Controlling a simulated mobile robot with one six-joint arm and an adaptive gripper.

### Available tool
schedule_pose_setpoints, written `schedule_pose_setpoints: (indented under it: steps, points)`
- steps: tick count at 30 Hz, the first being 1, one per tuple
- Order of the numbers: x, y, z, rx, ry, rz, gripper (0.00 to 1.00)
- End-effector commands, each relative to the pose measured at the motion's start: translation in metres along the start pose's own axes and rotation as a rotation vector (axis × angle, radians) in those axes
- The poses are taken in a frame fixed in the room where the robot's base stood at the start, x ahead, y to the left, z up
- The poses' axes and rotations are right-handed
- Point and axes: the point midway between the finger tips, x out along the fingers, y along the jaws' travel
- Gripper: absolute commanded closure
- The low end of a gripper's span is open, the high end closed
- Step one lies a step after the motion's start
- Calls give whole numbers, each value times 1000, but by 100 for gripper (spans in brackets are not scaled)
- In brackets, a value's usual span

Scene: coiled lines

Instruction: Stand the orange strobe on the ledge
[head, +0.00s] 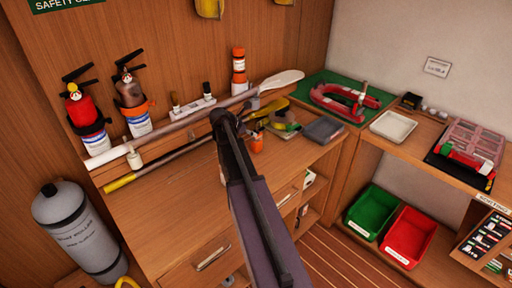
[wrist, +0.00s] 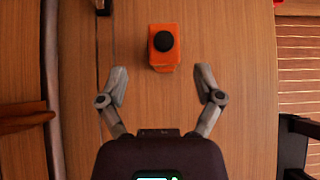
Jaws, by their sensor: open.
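The orange strobe (wrist: 163,58) is a small orange block with a round black top. It stands on the wooden counter, and in the head view its orange body (head: 257,143) shows just right of my arm. My gripper (wrist: 160,78) is open and empty in the wrist view. The strobe is a little beyond the fingertips, roughly centred between them and not touched. In the head view the fingers are mostly hidden by my arm. The wooden ledge (head: 158,147) runs along the back wall behind the counter.
A white paddle (head: 190,118) and a yellow-ended pole (head: 160,165) lie along the back. Extinguishers (head: 85,115) and an orange-and-white container (head: 239,66) stand near the wall. A grey case (head: 324,130) lies right of the strobe. The counter's front left is clear.

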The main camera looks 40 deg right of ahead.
Motion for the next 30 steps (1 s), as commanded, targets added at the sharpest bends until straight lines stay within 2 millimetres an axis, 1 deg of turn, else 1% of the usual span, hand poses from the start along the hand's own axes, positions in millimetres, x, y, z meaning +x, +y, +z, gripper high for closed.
schedule_pose_setpoints:
  steps: [1,6,22,26,30]
  points:
    - [9,0,-2,1,0,-1,16]
    - [20,0,-2,0,0,0,16]
    - [24,0,-1,-1,0,0,16]
    - [31,0,-1,0,0,0,16]
    - [45,-2,-1,-1,-1,0,16]
